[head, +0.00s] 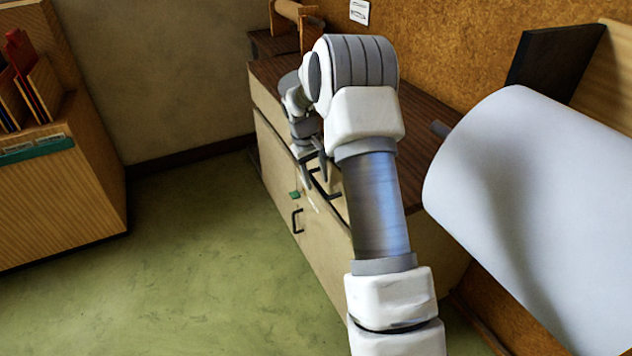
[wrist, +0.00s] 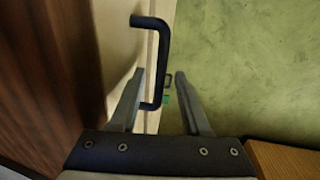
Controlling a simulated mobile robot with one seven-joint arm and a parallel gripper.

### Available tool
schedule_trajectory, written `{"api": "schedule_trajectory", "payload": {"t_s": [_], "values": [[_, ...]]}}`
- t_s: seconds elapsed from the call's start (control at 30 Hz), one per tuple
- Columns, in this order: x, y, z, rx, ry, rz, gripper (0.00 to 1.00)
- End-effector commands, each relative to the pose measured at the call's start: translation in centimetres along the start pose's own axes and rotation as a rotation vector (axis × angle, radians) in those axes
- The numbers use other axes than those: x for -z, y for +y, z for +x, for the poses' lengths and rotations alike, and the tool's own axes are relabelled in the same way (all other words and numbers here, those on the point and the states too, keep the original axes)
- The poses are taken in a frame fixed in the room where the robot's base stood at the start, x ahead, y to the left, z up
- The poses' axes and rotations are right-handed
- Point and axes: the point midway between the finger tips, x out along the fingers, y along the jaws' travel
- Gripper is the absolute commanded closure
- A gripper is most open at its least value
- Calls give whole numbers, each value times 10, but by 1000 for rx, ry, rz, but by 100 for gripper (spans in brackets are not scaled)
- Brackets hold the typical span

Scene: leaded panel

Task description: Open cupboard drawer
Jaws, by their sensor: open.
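The cupboard (head: 272,135) has a cream front and a dark brown top. A black bar handle (wrist: 161,50) stands out from its front in the wrist view. The handle also shows beside my gripper in the head view (head: 328,190). My gripper (wrist: 159,73) is open, with one grey finger on each side of the handle's lower part in the wrist picture. I cannot tell whether either finger touches it. In the head view my gripper (head: 314,172) is at the cupboard front, partly hidden by my arm. The drawer's edges are mostly hidden.
A lower black handle (head: 297,221) and a small green tag (head: 295,195) are on the cupboard front. Green floor (head: 200,240) lies clear before it. A wooden unit (head: 60,195) stands at the left. A large white cylinder (head: 540,200) fills the right side.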

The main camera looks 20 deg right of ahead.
Motion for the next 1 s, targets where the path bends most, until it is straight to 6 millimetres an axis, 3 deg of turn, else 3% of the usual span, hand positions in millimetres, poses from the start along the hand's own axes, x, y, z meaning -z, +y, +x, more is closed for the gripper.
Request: {"api": "schedule_trajectory", "payload": {"t_s": [0.3,0.57,0.6,1.0], "values": [[0,0,3,0,0,0,53],[0,0,3,0,0,0,98],[0,0,3,0,0,0,100],[0,0,3,0,0,-1,100]]}}
